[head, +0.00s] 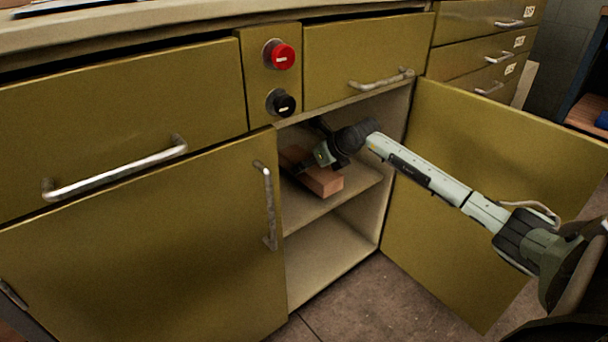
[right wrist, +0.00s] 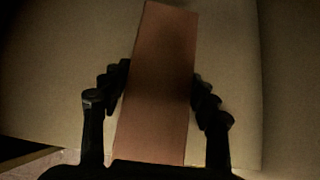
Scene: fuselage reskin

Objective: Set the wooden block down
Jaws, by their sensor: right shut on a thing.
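The wooden block (head: 322,183) is a reddish-brown bar inside the open cupboard, at the level of the middle shelf (head: 305,207). In the head view I cannot tell whether it touches the shelf. My right gripper (head: 322,157) reaches into the cupboard and is shut on the block. In the right wrist view the block (right wrist: 158,85) stands long between the two dark fingers of the right gripper (right wrist: 160,92), one finger at each side. The block's far end in the cupboard is partly hidden by the gripper. My left gripper is not in view.
The right cupboard door (head: 480,190) stands wide open, with my right arm passing in front of it. The left door (head: 140,250) is shut. A drawer (head: 360,55) is above the opening. Red (head: 279,55) and black (head: 281,103) knobs are beside it. The lower compartment (head: 325,260) looks empty.

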